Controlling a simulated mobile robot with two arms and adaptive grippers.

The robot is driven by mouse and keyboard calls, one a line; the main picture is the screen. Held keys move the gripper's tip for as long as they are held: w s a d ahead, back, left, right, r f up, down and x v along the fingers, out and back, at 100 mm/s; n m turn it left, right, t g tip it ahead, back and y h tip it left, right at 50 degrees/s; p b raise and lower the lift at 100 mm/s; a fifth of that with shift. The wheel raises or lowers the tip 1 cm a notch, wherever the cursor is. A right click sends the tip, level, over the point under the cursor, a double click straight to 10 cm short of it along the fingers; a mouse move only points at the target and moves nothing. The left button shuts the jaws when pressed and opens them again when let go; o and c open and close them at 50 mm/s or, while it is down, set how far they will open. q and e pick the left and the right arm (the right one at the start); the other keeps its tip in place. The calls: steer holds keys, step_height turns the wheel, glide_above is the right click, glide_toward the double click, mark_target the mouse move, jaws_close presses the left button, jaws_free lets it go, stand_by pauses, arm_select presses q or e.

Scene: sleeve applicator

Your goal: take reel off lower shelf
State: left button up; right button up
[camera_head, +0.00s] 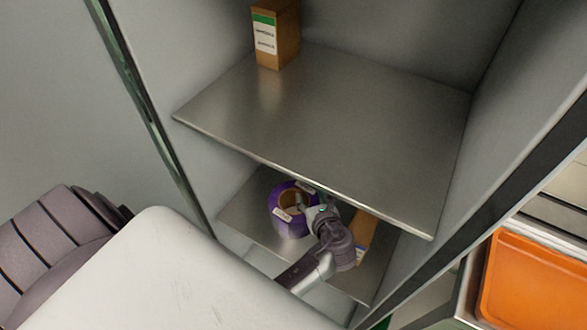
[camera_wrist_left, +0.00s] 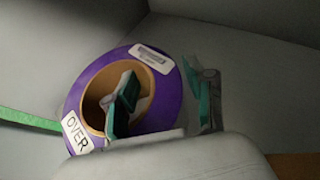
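The purple reel (camera_head: 290,225) with a tan core and white labels sits on the lower shelf (camera_head: 240,215) of the cabinet. In the left wrist view the reel (camera_wrist_left: 88,85) faces me, with a label reading "OVER". My left gripper (camera_head: 318,212) is at the reel's right side. In the left wrist view this gripper (camera_wrist_left: 163,98) is open, one finger over the core hole and the other just outside the reel's right edge. The rim lies between them, with a small gap at the outer finger. How deep the inner finger reaches is unclear. My right gripper is not in view.
The upper shelf (camera_head: 330,125) overhangs the lower one and carries a brown box (camera_head: 276,35) with a green and white label. Another brown box (camera_head: 364,238) stands on the lower shelf, right of my gripper. An orange tray (camera_head: 535,285) is outside the cabinet at the right.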

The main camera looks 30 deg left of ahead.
arm_select(q)
steer(key=shift+c, duration=1.2)
steer(key=shift+a, duration=0.1)
steer(key=c, duration=0.5)
steer(key=shift+f, duration=0.1)
jaws_close()
steer(key=shift+r, duration=0.2)
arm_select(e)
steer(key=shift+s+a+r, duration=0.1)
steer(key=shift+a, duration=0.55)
